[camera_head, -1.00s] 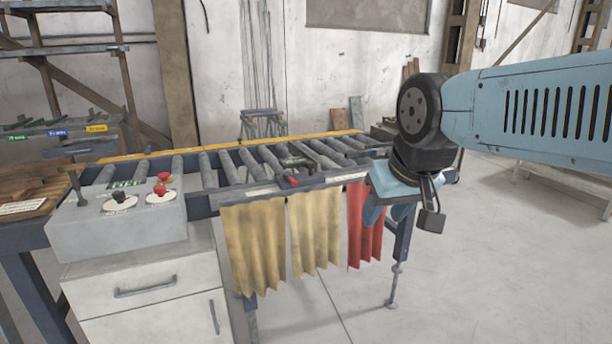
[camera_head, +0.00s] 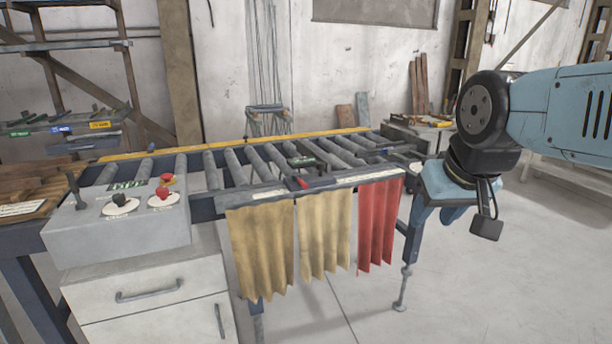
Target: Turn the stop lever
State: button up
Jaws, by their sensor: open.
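A small lever with a red handle (camera_head: 299,183) sits on the front rail of the roller conveyor (camera_head: 240,192), near its middle. I take it to be the stop lever; no label on it can be read. My gripper (camera_head: 437,213) has light blue fingers and is open. It points downward at the right end of the conveyor, well to the right of the red lever and apart from it. The space between the fingers is mostly hidden.
A grey control box (camera_head: 115,232) with a black knob, a red button and an upright stick stands at the left on a white cabinet (camera_head: 150,290). Two tan cloths (camera_head: 262,250) and a red cloth (camera_head: 378,225) hang below the front rail. Floor is free at the right.

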aim_at(296, 176)
jog(key=i, duration=0.95)
jog(key=u, duration=0.05)
